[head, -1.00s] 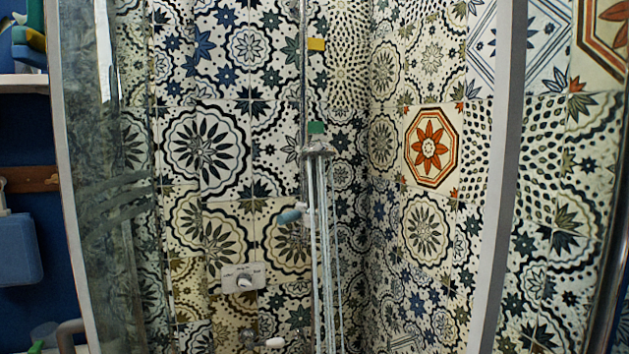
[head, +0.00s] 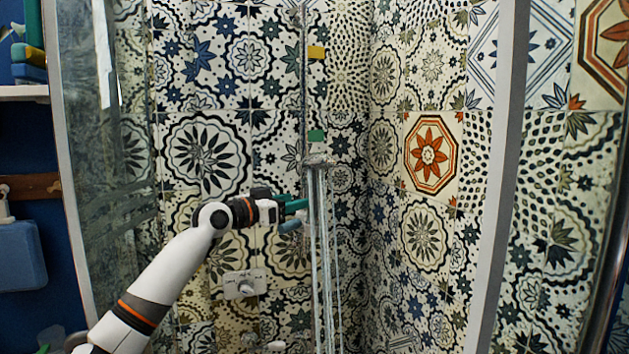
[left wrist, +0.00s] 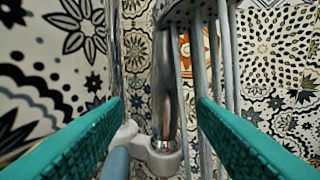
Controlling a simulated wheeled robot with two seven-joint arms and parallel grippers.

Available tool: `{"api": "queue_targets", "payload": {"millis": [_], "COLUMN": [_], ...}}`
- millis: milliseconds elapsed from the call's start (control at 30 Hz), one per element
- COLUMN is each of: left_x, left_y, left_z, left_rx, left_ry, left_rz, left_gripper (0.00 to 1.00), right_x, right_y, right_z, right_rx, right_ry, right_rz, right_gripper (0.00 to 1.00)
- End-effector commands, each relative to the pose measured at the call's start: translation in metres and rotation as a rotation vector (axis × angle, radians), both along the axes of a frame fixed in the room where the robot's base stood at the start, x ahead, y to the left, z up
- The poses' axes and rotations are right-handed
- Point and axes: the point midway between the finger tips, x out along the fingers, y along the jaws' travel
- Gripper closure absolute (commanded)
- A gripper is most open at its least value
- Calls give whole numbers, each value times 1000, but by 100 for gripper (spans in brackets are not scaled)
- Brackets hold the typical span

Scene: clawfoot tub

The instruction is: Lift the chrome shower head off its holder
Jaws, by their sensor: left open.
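The chrome shower head (head: 318,159) sits high on the wall rail in the head view, with pale thin strands hanging straight down from it. In the left wrist view its shiny handle (left wrist: 163,90) stands upright in a white holder (left wrist: 160,160), and part of its head (left wrist: 185,12) shows at the top. A blue-grey knob (left wrist: 117,163) sits beside the holder; it also shows in the head view (head: 290,226). My left gripper (head: 301,207) is open at the holder's height. In the left wrist view its teal fingers stand on either side of the handle, apparently not touching it.
A vertical rail (head: 304,90) runs up the patterned tile wall. A white control with a dial (head: 245,284) is on the wall below my left gripper. Pale enclosure posts stand at left (head: 62,170) and right (head: 497,180). A blue container (head: 20,256) is at far left.

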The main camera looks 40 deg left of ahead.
Motion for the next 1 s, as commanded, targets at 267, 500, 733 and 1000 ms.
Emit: {"api": "queue_targets", "payload": {"millis": [267,500,733,1000], "left_x": [20,53,64,63], "left_y": [-4,-10,-11,-10], "left_z": [4,4,-3,-3], "left_rx": [-2,-5,1,1], "left_ry": [0,0,2,2], "left_rz": [-1,-1,0,0], "left_gripper": [48,48,48,71], "right_x": [0,0,0,0], "right_y": [0,0,0,0], "right_z": [21,50,53,52], "right_rx": [0,0,0,0], "right_ry": [0,0,0,0], "right_rz": [0,0,1,1], "right_gripper": [64,64,64,64]}}
